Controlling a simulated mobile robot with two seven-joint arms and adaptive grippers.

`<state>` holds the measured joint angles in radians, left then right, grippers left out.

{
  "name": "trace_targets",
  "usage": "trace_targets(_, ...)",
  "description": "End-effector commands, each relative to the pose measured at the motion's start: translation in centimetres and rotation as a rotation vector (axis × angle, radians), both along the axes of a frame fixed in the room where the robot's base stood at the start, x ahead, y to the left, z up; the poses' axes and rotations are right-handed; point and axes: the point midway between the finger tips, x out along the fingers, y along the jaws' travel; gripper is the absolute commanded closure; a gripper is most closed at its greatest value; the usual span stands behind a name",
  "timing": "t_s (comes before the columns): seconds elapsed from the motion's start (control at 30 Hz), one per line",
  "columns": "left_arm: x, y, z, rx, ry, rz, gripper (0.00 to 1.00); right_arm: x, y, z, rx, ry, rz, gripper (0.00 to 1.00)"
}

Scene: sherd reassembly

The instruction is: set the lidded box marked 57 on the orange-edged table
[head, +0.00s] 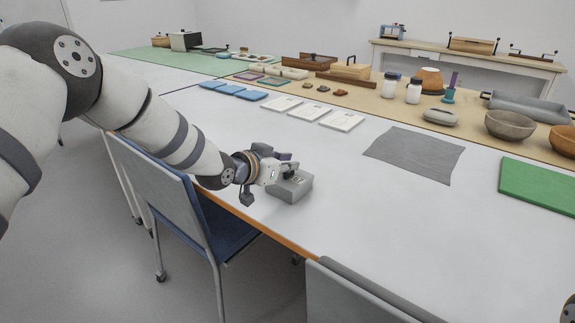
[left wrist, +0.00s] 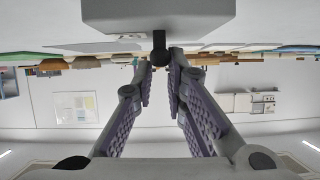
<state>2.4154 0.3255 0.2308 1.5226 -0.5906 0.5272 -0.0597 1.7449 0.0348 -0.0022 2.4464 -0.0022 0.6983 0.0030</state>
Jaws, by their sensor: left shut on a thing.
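A small grey lidded box (head: 291,188) is at the near edge of the white table with the orange edge (head: 262,232). My left gripper (head: 284,172) reaches it from the left and is shut on the box's dark lid knob. In the left wrist view, which is upside down, the grey box (left wrist: 160,14) is at the top, and its black knob (left wrist: 159,42) sits between the fingers of my left gripper (left wrist: 161,68). I cannot tell whether the box touches the tabletop. The number on it is not readable. My right gripper is not in view.
White cards (head: 311,112), a grey cloth (head: 414,154) and a green mat (head: 540,184) lie further back on the table. Bowls (head: 510,126) and jars stand behind. Blue-seated chairs (head: 180,196) stand along the near edge. The white tabletop around the box is clear.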

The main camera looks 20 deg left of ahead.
Motion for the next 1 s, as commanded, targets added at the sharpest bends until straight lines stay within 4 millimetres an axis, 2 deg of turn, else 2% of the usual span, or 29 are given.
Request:
trace_targets(0.27,0.0,0.0,-0.1,0.001,-0.001,0.0,1.0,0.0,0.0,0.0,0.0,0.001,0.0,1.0)
trace_targets(0.3,0.0,0.0,-0.2,0.001,0.0,0.0,0.85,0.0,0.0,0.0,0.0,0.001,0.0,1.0)
trace_targets(0.4,0.0,0.0,-0.1,0.001,-0.001,0.0,0.67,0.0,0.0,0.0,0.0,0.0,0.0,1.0)
trace_targets(0.67,0.0,0.0,0.0,0.001,-0.001,0.0,0.67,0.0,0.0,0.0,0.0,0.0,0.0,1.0)
trace_targets(0.77,-0.3,0.1,0.7,0.001,-0.003,-0.001,0.67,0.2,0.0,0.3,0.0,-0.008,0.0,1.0)
trace_targets(0.87,-1.9,0.6,1.8,0.0,-0.006,0.0,0.67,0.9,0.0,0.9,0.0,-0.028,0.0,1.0)
trace_targets(1.0,-5.1,1.7,3.7,-0.002,-0.011,0.001,0.67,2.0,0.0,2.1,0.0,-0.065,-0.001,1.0)
